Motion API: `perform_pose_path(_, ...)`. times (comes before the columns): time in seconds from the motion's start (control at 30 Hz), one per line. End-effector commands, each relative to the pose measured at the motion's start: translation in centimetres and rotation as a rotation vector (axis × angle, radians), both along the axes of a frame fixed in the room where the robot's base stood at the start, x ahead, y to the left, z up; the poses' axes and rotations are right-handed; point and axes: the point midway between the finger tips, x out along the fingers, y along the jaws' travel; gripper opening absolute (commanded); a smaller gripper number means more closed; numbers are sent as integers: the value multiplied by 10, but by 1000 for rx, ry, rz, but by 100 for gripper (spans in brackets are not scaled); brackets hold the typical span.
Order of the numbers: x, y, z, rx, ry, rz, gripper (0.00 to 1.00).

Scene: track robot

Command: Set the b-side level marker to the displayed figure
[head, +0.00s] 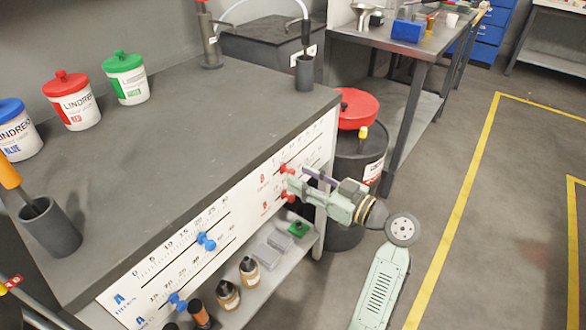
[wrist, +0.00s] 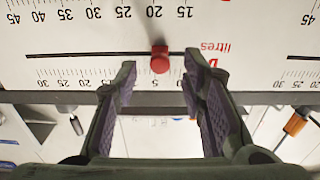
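The white front panel (head: 160,268) of the bench carries printed scales, slots and sliding markers. Two red markers show near its B letters: an upper one (head: 283,168) and a lower one (head: 288,196). Two blue markers, one upper (head: 206,241) and one lower (head: 178,302), sit on the A side. My gripper (head: 300,183) is at the panel's B end. In the wrist view my gripper (wrist: 159,68) is open, its fingers on either side of a red marker (wrist: 160,60) with gaps. The scales appear upside down there; the marker is near a 20 above it. I see no displayed figure clearly.
The bench top (head: 200,130) holds paint tubs, including a red-lidded one (head: 72,100), and a dark cup (head: 50,228). A shelf (head: 262,268) with bottles lies below the panel. A dark drum (head: 355,160) stands close behind my gripper. The floor (head: 500,220) at right is clear.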

Motion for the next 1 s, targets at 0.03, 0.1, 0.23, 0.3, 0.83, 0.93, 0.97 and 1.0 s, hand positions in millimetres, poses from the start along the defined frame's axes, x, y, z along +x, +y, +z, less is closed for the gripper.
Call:
perform_pose_path(0.03,5,8,2,0,1,3,38)
perform_pose_path(0.1,10,15,2,0,0,2,38)
perform_pose_path(0.23,17,24,1,-1,0,0,38)
perform_pose_path(0.3,19,26,0,-1,1,-1,38)
perform_pose_path(0.83,20,27,0,-1,-1,-1,21)
perform_pose_path(0.93,20,27,0,-1,-1,-1,14)
perform_pose_path(0.97,20,27,0,-1,-1,-1,12)
perform_pose_path(1.0,20,27,0,-1,-1,-1,10)
